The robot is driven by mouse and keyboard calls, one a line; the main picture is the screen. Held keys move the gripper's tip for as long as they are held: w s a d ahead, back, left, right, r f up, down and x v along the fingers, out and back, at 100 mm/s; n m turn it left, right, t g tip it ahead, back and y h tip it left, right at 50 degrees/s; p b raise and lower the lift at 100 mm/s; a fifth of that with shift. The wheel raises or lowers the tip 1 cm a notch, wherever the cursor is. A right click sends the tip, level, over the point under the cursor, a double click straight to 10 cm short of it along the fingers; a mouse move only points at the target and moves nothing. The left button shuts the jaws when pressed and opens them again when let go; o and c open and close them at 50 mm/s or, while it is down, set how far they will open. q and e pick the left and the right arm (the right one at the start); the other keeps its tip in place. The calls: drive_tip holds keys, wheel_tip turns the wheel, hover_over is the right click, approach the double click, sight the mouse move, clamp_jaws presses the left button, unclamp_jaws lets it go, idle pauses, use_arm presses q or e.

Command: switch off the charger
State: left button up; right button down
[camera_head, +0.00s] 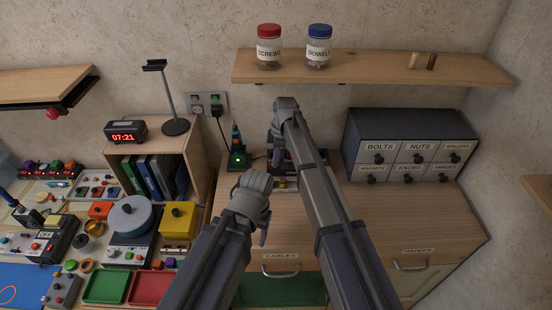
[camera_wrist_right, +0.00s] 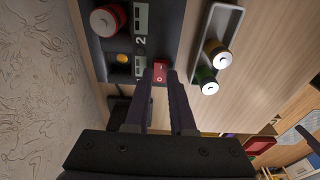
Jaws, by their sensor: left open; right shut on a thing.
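The charger (camera_wrist_right: 122,45) is a dark box with numbered slots in the right wrist view. A red cylindrical battery (camera_wrist_right: 108,20) stands at its upper left, and an orange light (camera_wrist_right: 123,58) shows beside it. The red rocker switch (camera_wrist_right: 160,70) lies between the fingertips of my right gripper (camera_wrist_right: 160,77), which is shut on it. In the head view the charger (camera_head: 291,160) is largely hidden behind my right gripper (camera_head: 274,152). My left gripper (camera_head: 263,236) is open, lower and nearer, in front of the cabinet; its fingers are mostly hidden.
A grey tray with two batteries (camera_wrist_right: 217,52) lies beside the charger. A grey drawer box (camera_head: 408,128) stands right. A shelf (camera_head: 370,66) with jars hangs above.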

sight(279, 164)
drive_tip(key=c, duration=0.8)
unclamp_jaws()
drive_tip(key=shift+o, duration=0.2)
wheel_tip(279, 164, up, 8)
drive_tip(key=d+p, duration=0.1)
drive_tip(key=p, duration=0.6)
drive_tip(key=shift+p, duration=0.4)
drive_tip(key=shift+f, duration=0.2)
drive_tip(key=shift+s, duration=0.15)
